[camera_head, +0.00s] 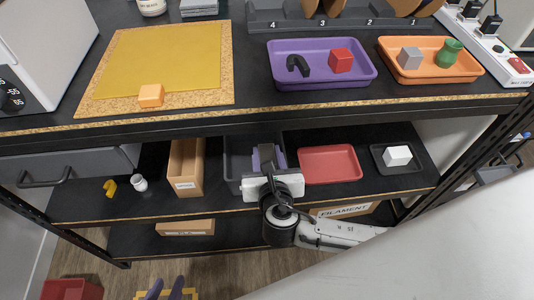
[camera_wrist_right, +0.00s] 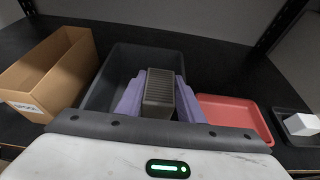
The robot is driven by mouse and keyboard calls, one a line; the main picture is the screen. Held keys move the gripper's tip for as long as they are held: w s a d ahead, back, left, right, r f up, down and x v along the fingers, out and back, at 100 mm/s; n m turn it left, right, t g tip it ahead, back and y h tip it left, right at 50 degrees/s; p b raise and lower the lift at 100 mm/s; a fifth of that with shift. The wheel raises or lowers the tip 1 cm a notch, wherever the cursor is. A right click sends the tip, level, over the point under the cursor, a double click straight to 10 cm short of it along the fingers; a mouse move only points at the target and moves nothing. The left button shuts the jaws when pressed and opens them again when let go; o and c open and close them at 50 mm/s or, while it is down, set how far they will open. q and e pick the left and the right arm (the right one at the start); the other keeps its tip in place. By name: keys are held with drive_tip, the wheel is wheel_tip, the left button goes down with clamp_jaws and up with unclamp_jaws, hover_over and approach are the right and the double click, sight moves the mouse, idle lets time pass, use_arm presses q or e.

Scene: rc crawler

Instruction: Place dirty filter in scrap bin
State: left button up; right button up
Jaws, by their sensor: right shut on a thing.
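My right gripper (camera_head: 266,156) reaches over the lower shelf, its purple fingers shut on the dirty filter. The filter is a dark grey ribbed block (camera_wrist_right: 159,92) between the fingers in the right wrist view. In the head view the gripper mostly hides it. A dark grey open bin (camera_head: 236,147) lies under the fingers and also shows in the right wrist view (camera_wrist_right: 103,88). The filter is over or inside this bin; I cannot tell how deep. No label shows on the bin, so I cannot confirm it is the scrap bin.
A cardboard box (camera_head: 186,166) stands left of the bin. A red tray (camera_head: 329,164) and a dark tray with a white block (camera_head: 397,155) are to the right. The upper worktop edge (camera_head: 200,125) overhangs the shelf. A white bottle (camera_head: 140,183) and yellow hook (camera_head: 110,187) lie left.

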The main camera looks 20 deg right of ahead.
drive_tip(key=shift+f, duration=0.4)
drive_tip(key=o, duration=1.1)
use_arm(q)
drive_tip(key=shift+w, duration=0.15)
use_arm(e)
drive_tip(key=shift+r, duration=0.1)
